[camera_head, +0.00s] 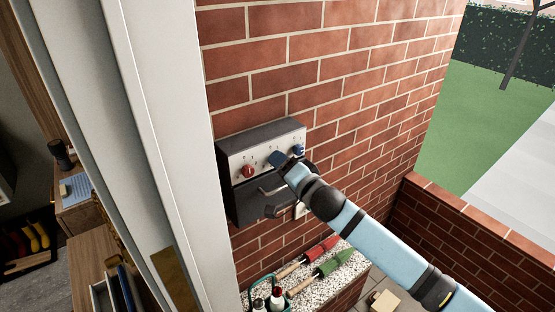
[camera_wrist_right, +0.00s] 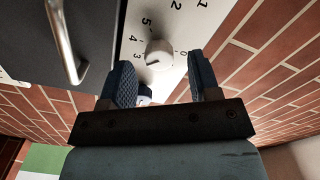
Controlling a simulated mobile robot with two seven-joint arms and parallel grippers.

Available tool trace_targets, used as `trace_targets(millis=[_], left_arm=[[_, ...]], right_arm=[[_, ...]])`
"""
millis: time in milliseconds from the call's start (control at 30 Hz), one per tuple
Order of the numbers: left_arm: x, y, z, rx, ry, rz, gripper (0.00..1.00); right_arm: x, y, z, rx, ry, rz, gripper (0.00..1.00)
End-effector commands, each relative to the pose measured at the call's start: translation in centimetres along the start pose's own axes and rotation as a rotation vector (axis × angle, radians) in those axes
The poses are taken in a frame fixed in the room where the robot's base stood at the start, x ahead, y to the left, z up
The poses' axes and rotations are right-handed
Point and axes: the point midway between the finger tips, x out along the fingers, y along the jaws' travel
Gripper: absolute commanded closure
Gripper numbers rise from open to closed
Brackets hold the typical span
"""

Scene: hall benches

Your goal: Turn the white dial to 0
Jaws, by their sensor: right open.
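The white dial (camera_wrist_right: 158,54) sits on the pale control panel, with printed numbers around it, in the right wrist view. A small dark mark on its face lies on the side toward the 3, and the 0 is on the other side. My right gripper (camera_wrist_right: 160,62) is open, its blue fingers on either side of the dial with gaps visible. In the head view my right gripper (camera_head: 288,154) is at the panel's right part and hides the white dial. My left gripper is not in view.
The dark wall box (camera_head: 260,137) also bears a red dial (camera_head: 248,171) and a front handle (camera_head: 272,191). Below, a speckled ledge (camera_head: 340,271) holds red- and green-ended tools (camera_head: 322,268) and bottles in a carrier. A white post (camera_head: 165,120) stands left.

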Motion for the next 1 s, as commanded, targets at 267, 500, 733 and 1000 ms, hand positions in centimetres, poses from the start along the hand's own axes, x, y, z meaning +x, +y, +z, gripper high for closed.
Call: trace_targets(millis=[267, 500, 733, 1000], left_arm=[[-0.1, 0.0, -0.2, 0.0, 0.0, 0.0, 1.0], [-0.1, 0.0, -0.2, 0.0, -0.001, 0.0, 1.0], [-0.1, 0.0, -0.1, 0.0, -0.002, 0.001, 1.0], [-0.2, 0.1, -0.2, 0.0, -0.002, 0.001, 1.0]], right_arm=[[2.2, 0.0, 0.0, 0.0, 0.0, 0.001, 0.44], [2.2, 0.1, 0.0, -0.001, 0.0, 0.0, 0.44], [2.2, 0.1, 0.0, -0.001, 0.0, 0.0, 0.92], [2.2, 0.0, 0.0, -0.017, 0.0, 0.001, 0.93]])
